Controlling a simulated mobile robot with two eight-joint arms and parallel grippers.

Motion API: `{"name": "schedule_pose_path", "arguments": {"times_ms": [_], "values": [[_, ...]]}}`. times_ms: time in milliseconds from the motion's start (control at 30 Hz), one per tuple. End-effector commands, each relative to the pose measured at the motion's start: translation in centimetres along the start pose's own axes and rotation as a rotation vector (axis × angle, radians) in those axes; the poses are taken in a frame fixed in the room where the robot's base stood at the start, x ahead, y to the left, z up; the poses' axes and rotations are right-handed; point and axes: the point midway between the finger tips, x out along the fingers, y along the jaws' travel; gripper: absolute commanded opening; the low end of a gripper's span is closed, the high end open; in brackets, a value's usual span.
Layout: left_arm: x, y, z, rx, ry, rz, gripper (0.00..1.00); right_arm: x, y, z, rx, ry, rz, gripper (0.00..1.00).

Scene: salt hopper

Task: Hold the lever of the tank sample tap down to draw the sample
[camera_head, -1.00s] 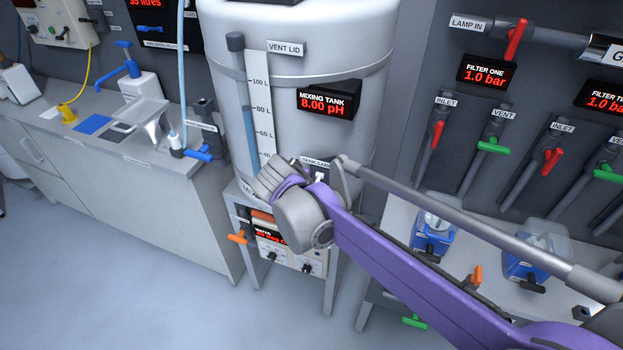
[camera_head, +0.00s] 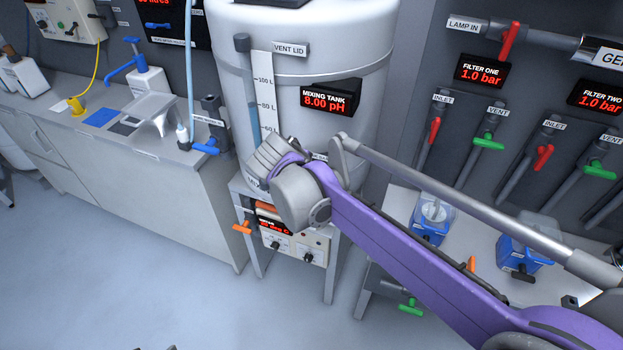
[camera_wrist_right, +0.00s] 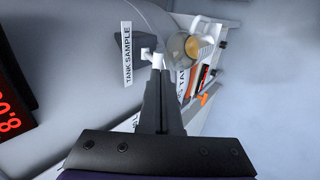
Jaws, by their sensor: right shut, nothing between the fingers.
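The mixing tank (camera_head: 300,60) stands at the back centre, with a black display reading 8.00 pH. My right arm reaches to its lower front, and my right wrist hides the sample tap in the head view. In the right wrist view, the white tap (camera_wrist_right: 149,54) with its small lever shows beside the TANK SAMPLE label (camera_wrist_right: 127,55). My right gripper (camera_wrist_right: 158,74) is shut and empty, its fingertips at the lever. I cannot tell whether they touch it or press it down. A round clear vessel with an amber part (camera_wrist_right: 188,46) is just right of the tap. My left gripper is out of view.
A stand with a control box (camera_head: 290,240) and orange handle (camera_head: 241,228) is under the tank. A counter (camera_head: 150,200) with a blue pump bottle is at left. Filter valves (camera_head: 488,142) and a bench with blue devices (camera_head: 431,222) are at right. The floor in front is clear.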

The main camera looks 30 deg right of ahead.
Motion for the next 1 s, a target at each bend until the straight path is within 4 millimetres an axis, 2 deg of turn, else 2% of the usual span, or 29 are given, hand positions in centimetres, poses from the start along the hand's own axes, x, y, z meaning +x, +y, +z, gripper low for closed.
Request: {"name": "schedule_pose_path", "arguments": {"times_ms": [33,200,400,600,1000], "values": [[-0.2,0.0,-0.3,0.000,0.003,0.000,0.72,-1.7,0.5,-0.1,-0.001,0.004,0.002,0.00],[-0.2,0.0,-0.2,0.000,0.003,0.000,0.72,-5.4,1.2,0.0,-0.001,0.003,0.000,0.00],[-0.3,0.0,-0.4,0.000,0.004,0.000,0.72,-8.5,1.9,0.0,-0.001,0.002,0.000,0.00],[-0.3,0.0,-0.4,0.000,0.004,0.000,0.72,-9.6,2.2,0.0,0.000,0.001,0.000,0.00],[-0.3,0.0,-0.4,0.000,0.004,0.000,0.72,-9.6,2.2,0.0,0.001,0.001,0.000,0.00]]}}
